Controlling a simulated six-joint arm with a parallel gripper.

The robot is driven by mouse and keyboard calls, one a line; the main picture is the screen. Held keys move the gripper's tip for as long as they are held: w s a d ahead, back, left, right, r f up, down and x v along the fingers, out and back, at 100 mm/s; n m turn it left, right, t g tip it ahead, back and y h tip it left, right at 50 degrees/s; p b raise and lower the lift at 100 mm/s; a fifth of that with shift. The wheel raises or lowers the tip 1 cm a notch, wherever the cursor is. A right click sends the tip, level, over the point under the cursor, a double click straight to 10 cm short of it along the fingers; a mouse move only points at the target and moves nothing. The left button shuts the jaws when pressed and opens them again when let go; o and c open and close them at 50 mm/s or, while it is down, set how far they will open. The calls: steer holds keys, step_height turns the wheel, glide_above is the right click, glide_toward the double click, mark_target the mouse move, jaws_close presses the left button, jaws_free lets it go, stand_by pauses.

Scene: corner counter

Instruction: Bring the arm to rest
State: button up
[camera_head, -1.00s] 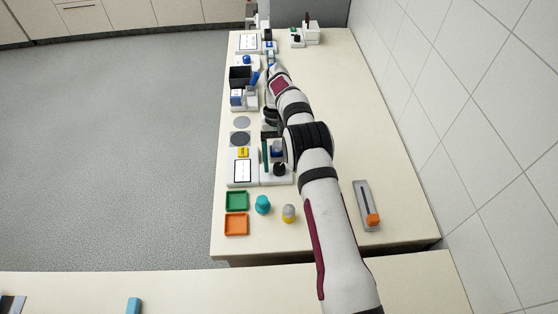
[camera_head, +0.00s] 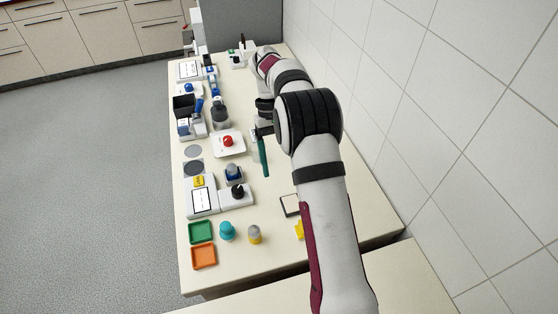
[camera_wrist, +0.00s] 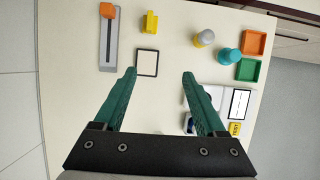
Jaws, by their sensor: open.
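My gripper (camera_wrist: 158,74) is open, with its two green fingers apart and nothing between them. In the head view my gripper (camera_head: 263,153) hangs above the counter (camera_head: 270,205), right of the red button (camera_head: 228,141). The arm reaches out over the counter's right side, bent at its elbow. In the wrist view a black-outlined white square (camera_wrist: 147,63) lies on the counter near the left fingertip. The fingers look clear of the counter things. My arm hides part of the counter's right side in the head view.
A grey slider with an orange knob (camera_wrist: 107,35) and a yellow piece (camera_wrist: 149,24) lie near the square. Green (camera_head: 201,232) and orange (camera_head: 204,256) trays, a teal knobbed piece (camera_head: 227,231) and a yellow-grey one (camera_head: 254,235) stand nearby. A tiled wall (camera_head: 430,110) bounds the right.

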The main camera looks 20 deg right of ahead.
steer(key=shift+r, duration=0.1)
steer(key=s+a+r+m+t, duration=0.1)
steer(key=s+a+r, duration=0.1)
steer(key=s+r, duration=0.5)
steer(key=s+a+r+m+t, duration=0.1)
steer(key=s+a+r+m, duration=0.2)
steer(key=s, duration=0.5)
steer(key=s+a+f+m+t+y, duration=0.1)
steer(key=s, duration=0.6)
steer(key=s+a+f+t, duration=0.1)
steer(key=s, duration=0.7)
steer(key=shift+s+a+f+m+y, duration=0.15)
steer(key=shift+a+f+m+y, duration=0.1)
steer(key=shift+a+m+y, duration=0.15)
